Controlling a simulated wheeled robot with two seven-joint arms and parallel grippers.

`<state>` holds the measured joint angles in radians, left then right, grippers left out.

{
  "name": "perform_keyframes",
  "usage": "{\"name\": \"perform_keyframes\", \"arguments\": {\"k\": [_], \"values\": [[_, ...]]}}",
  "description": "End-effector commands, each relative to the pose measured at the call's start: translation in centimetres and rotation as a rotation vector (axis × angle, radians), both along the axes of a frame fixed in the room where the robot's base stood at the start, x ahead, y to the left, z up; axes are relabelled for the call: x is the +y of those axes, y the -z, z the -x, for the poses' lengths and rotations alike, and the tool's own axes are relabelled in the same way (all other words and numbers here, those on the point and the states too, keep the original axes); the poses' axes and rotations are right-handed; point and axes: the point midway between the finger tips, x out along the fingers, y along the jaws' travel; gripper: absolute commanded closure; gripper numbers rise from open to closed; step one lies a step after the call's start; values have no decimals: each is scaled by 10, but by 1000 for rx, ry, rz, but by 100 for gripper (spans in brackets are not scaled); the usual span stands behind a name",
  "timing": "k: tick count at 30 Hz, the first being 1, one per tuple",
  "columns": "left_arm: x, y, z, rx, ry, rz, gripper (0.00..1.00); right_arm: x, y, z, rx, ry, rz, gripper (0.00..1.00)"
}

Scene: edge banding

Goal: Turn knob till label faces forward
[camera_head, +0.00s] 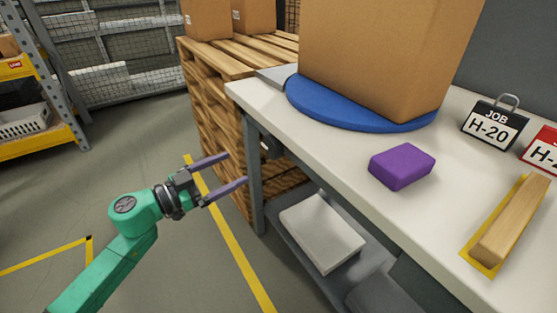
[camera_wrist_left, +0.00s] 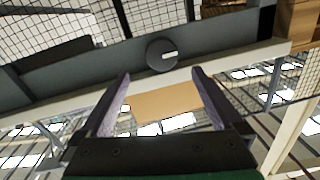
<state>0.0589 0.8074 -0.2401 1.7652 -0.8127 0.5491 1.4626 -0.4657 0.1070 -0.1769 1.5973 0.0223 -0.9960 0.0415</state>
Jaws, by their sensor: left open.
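A dark round knob (camera_wrist_left: 162,55) with a short white mark sits on a dark grey bar in the left wrist view, beyond my fingertips. The mark lies nearly level. In the head view the knob (camera_head: 271,147) shows small under the bench's left end. My left gripper (camera_head: 226,171) is open and empty, in the air left of the bench and apart from the knob. Its two fingers also show in the left wrist view (camera_wrist_left: 160,78). A large cardboard box (camera_head: 385,60) stands on a blue round turntable (camera_head: 350,115). No label shows on the box's visible faces. My right gripper is out of view.
On the white bench (camera_head: 330,135) lie a purple block (camera_head: 402,166), a wooden bar on a yellow base (camera_head: 510,222), and a JOB H-20 tag (camera_head: 493,127). A bench leg (camera_head: 254,175) and wooden pallets (camera_head: 215,110) stand near the gripper.

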Motion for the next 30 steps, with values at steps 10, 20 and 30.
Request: {"name": "perform_keyframes", "arguments": {"k": [10,20,30], "values": [[-67,-3,-60,-4,-3,6,0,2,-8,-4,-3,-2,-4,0],[-100,-2,-89,0,-4,2,0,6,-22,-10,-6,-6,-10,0],[-100,-2,-89,0,-4,2,57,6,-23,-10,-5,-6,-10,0]]}}
